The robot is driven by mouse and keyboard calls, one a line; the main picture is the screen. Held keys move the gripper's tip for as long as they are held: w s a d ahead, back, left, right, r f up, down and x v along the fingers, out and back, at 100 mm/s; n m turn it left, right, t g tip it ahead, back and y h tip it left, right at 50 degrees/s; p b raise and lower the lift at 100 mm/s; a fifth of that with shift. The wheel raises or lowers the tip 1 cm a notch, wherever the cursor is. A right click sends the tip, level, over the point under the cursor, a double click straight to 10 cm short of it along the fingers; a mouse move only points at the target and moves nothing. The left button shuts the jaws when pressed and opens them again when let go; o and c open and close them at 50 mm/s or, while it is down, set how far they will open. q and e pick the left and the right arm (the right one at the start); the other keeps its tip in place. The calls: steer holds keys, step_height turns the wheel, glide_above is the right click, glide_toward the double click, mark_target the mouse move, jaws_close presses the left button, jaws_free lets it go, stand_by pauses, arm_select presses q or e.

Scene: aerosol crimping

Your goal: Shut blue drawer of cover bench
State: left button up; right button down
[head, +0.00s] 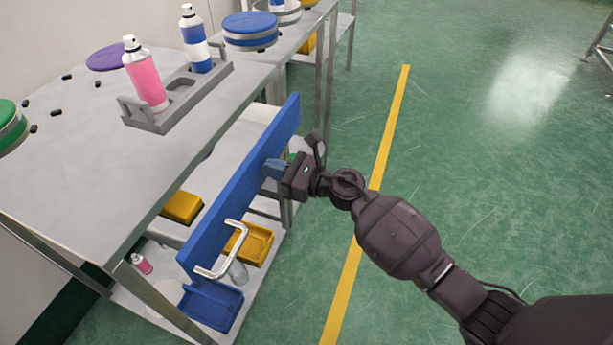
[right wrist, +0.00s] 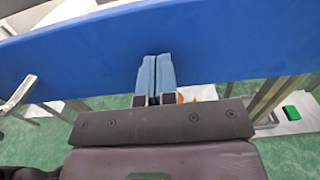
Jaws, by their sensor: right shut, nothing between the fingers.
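The blue drawer (head: 213,230) of the bench (head: 85,180) shows its long front panel, standing out from under the grey top with a gap behind it. Its silver handle (head: 228,258) is near the panel's near end. My right gripper (head: 272,168) is shut and empty, with its blue fingertips at the outer face of the panel, past the middle toward the far end. In the right wrist view the closed fingers (right wrist: 156,80) point at the blue panel (right wrist: 215,42) and seem to touch it. The handle (right wrist: 18,94) is at the left there. My left gripper is not in view.
A grey holder (head: 190,105) with a pink can (head: 145,75) and a blue can (head: 196,42) stands on the bench top. Yellow bins (head: 250,243) and a blue bin (head: 212,303) sit on the lower shelf. The green floor at the right is clear.

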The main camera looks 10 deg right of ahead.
mark_target(236, 156)
steer(key=b+x, duration=0.1)
steer(key=x, duration=0.7)
steer(key=shift+f, duration=0.1)
steer(key=shift+w+a, duration=0.35)
steer(key=shift+a, duration=0.05)
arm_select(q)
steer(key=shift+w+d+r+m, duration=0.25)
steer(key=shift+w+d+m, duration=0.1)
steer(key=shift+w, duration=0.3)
arm_select(e)
steer(key=shift+r, duration=0.25)
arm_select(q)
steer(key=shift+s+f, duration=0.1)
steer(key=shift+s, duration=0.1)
arm_select(e)
steer(key=shift+a+r, duration=0.1)
steer(key=shift+r, duration=0.05)
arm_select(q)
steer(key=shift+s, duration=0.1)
